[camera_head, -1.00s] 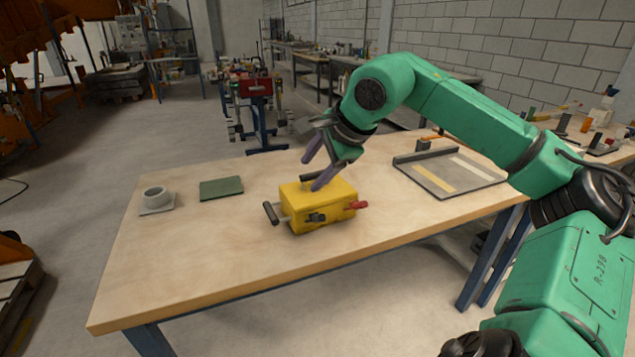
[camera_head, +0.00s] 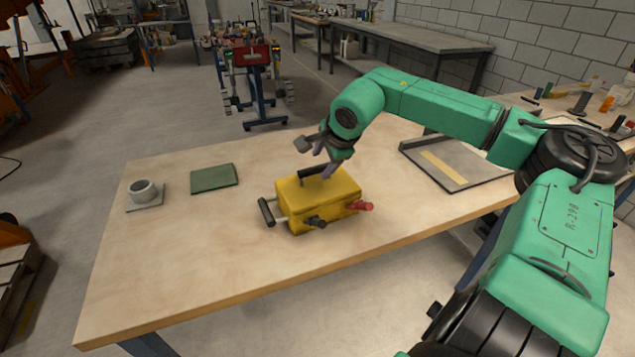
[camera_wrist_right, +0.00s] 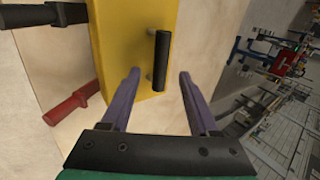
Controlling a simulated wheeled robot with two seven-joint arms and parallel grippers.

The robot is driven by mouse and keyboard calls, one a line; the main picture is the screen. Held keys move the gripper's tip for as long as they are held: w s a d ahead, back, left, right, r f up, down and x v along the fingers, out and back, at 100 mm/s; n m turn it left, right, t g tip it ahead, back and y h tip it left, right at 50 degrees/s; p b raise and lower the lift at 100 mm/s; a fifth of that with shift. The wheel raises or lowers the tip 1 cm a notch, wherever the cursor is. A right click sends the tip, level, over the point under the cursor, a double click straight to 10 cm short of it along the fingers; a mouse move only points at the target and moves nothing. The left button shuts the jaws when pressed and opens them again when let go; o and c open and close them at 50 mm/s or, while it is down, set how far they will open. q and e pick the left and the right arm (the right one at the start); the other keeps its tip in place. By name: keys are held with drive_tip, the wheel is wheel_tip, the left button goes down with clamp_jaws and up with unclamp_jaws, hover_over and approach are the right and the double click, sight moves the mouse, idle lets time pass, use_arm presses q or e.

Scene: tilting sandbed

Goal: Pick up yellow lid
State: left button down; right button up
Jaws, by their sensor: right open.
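The yellow lid (camera_head: 338,188) is the top of a yellow box on the wooden table, with a black bar handle (camera_head: 313,172) on it. In the right wrist view the yellow surface (camera_wrist_right: 135,40) and the black handle (camera_wrist_right: 161,60) lie just beyond my fingers. My right gripper (camera_head: 318,160) is just above and behind the lid. In the wrist view the gripper (camera_wrist_right: 158,92) is open, its purple fingers apart, with the handle's near end between the fingertips' lines. Nothing is held. My left gripper is out of view.
The box has a dark side handle (camera_head: 267,211), a black knob (camera_head: 314,221) and a red knob (camera_head: 361,205). A green pad (camera_head: 214,180) and a grey ring on a plate (camera_head: 143,189) are left. A grey tray (camera_head: 455,165) is right. The table's front left is clear.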

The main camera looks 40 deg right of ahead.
sight(318, 168)
drive_tip(key=x, duration=0.3)
drive_tip(key=shift+w+d+f, duration=0.15)
drive_tip(key=shift+w+f, duration=0.1)
drive_tip(key=shift+f, duration=0.05)
drive_tip(key=shift+s, duration=0.1)
clamp_jaws()
idle(1.1)
